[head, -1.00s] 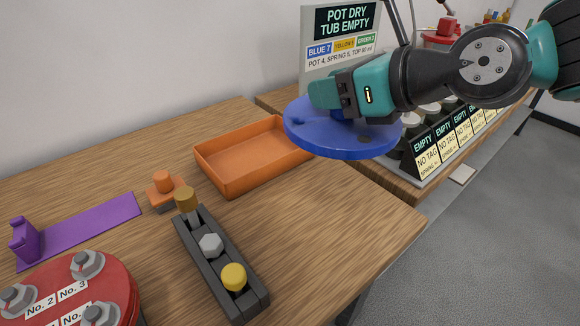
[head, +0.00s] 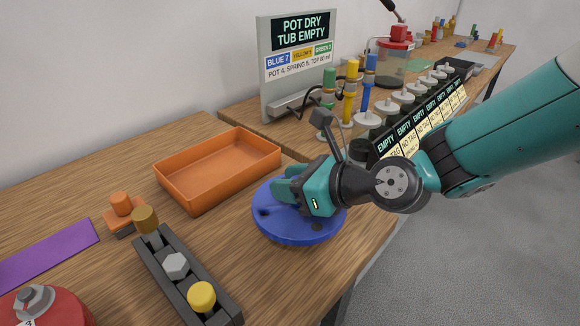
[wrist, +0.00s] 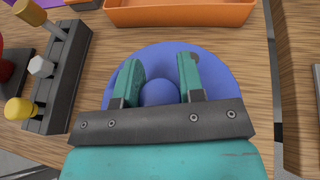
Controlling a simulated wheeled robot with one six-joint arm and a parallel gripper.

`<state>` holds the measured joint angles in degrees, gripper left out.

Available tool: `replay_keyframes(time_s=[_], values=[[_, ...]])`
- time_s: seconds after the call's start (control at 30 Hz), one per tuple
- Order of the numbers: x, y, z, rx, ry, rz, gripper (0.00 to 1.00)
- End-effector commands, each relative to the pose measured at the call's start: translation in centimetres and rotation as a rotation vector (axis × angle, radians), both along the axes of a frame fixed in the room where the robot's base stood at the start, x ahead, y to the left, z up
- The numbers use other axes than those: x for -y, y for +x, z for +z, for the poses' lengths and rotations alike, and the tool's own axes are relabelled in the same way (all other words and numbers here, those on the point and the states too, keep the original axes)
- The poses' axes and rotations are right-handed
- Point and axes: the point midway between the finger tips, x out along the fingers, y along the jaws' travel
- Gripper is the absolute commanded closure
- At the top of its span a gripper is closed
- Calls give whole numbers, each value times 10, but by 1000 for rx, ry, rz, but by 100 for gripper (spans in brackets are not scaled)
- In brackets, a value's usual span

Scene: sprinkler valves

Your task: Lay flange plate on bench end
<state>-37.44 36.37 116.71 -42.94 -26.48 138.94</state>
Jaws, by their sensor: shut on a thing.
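The flange plate is a round blue disc (head: 297,226) with small holes and a round knob in the middle. In the head view it is low over the right end of the wooden bench (head: 225,243), near the edge; I cannot tell whether it touches the wood. My teal gripper (head: 284,188) is shut on the plate's knob, which shows between the two fingers in the wrist view (wrist: 159,92). The plate looks about level. The fingers hide part of its top.
An orange tray (head: 218,195) lies behind the plate. A dark rack (head: 185,279) with several bolts and an orange block (head: 122,222) stand to the left. A red flanged body (head: 48,312) is at the lower left. A sign (head: 297,89) and a row of labelled pots stand at the back.

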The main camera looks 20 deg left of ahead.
Motion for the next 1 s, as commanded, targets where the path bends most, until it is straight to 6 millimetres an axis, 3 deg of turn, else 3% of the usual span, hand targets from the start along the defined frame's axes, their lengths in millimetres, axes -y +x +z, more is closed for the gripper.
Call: replay_keyframes(time_s=[0.4,0.73,0.77,0.8,0.87,1.0], values=[[-1,0,-40,2,6,-1,100],[-1,1,-41,4,6,-1,100],[0,0,-44,1,0,-1,62],[0,0,-44,1,0,-1,53],[0,0,-44,1,0,-1,39],[0,0,-44,1,0,-1,39]])
